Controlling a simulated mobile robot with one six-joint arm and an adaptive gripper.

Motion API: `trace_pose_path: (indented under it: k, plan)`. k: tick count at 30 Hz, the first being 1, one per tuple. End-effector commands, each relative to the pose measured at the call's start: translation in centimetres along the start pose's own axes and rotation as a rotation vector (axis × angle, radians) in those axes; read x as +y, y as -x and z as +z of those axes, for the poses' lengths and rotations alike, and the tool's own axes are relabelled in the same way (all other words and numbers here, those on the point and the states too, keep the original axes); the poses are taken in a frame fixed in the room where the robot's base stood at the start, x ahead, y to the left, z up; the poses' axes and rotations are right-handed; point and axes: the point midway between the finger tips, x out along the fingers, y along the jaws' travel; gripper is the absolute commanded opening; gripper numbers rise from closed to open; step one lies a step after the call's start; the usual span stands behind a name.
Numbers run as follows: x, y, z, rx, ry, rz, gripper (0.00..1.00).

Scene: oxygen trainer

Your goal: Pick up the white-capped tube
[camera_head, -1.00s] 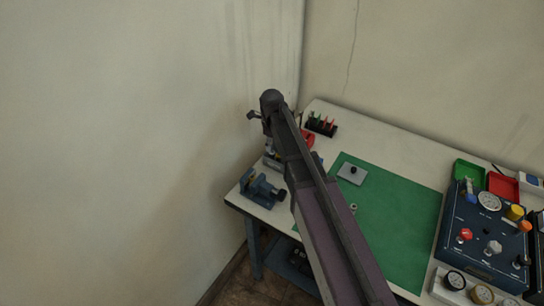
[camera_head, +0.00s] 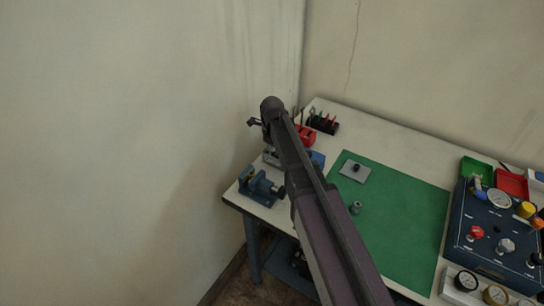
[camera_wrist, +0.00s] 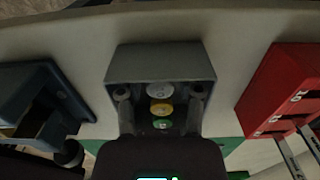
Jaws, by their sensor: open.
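The white-capped tube (camera_wrist: 160,90) stands in a grey rack (camera_wrist: 160,63) in the wrist view, seen from above by its round cap. A yellow-capped tube (camera_wrist: 161,108) and a green-capped tube (camera_wrist: 161,124) stand in line below it in the picture. My gripper (camera_wrist: 160,94) is open and empty, with one fingertip at each side of the caps. I cannot tell how high the fingertips are above the rack. In the head view my arm hides most of the rack, and the caps cannot be made out.
A blue vise (camera_head: 260,187) stands left of the rack, near the bench edge. A red holder (camera_wrist: 283,84) with tools stands close on the right. A green mat (camera_head: 405,215) with a grey plate (camera_head: 355,168) and a blue panel (camera_head: 490,230) lie further right.

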Motion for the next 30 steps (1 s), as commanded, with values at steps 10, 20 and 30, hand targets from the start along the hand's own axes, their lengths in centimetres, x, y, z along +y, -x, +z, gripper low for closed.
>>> trace_pose_path:
  k: [10,20,30]
  plan:
    - [0.00,-0.20,0.00,0.000,0.000,0.000,0.47]
    - [0.01,-0.20,0.00,0.000,0.000,0.000,0.44]
    - [0.01,-0.20,0.00,0.000,0.000,0.000,0.00]
